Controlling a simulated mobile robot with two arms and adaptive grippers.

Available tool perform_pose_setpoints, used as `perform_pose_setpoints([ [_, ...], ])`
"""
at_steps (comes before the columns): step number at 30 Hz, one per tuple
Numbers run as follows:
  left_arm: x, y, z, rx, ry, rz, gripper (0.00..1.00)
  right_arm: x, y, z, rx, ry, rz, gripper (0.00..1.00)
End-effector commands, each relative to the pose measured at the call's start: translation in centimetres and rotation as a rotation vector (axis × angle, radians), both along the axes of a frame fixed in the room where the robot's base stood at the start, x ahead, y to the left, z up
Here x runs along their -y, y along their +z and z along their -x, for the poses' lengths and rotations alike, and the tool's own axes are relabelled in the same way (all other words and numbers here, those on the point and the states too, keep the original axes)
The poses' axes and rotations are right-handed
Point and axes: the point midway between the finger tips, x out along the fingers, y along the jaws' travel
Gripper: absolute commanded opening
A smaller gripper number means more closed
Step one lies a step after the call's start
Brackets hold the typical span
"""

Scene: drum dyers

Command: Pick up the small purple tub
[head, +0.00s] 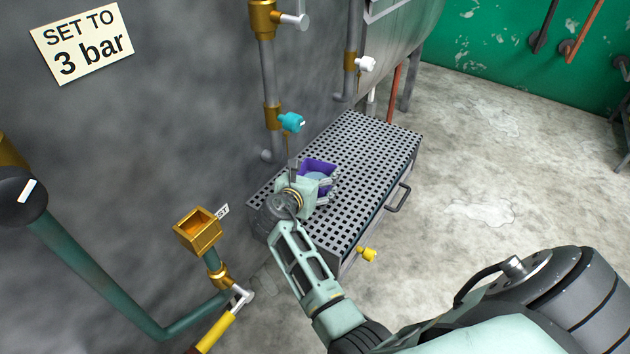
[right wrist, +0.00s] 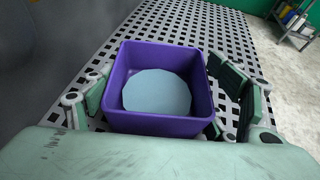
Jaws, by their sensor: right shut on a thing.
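The small purple tub (head: 318,167) is a square open tub with a pale blue-grey disc or liquid surface inside. In the head view it is at the perforated grey grate (head: 372,150), partly hidden by my right gripper (head: 322,184). In the right wrist view the tub (right wrist: 123,85) is upright between the two fingers of the right gripper (right wrist: 160,110), which is shut on its left and right sides. I cannot tell whether the tub's base touches the grate. My left gripper is not in view.
A pipe with a teal-handled valve (head: 291,122) stands behind the tub by the grey wall. A brass square funnel (head: 199,230) is at lower left. A yellow valve (head: 366,255) and a drawer handle (head: 399,198) are on the grate's front side. Open concrete floor (head: 490,160) lies right.

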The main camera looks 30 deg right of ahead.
Motion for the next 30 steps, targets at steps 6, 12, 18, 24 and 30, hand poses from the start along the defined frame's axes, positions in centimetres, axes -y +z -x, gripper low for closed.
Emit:
perform_pose_setpoints([
  [6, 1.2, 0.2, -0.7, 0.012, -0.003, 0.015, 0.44, 0.0, 0.4, 0.0, 0.0, 0.0, -0.001, 0.5],
  [12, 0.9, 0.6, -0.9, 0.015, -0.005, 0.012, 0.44, 0.0, 2.9, 0.0, 0.004, -0.001, -0.001, 0.5],
  [18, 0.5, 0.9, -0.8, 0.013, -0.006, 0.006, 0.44, 2.5, 5.7, -0.2, 0.004, -0.003, 0.004, 0.5],
  [24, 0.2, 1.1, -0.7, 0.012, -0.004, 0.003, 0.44, 6.4, 8.0, -0.6, 0.004, -0.003, 0.004, 0.5],
  [30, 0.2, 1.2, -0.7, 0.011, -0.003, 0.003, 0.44, 9.5, 9.8, -1.0, 0.002, 0.0, 0.002, 0.5],
])
